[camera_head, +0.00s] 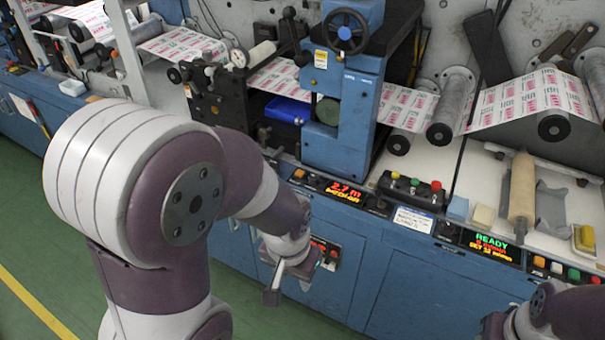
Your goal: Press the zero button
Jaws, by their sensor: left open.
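The blue machine front holds a counter display (346,190) with red and orange figures that seem to read 2.7 m. An orange button (298,173) sits just left of it. A lower panel with a red display and a red button (334,253) is partly hidden behind my left gripper (292,284). No label reading zero is legible, so I cannot tell which button it is. My left gripper is open and empty, low in front of the cabinet, beside that lower panel. My right arm shows only at the lower right corner; its gripper is out of view.
A blue press frame (341,120) and printed web rise behind. The green floor (40,240) is clear.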

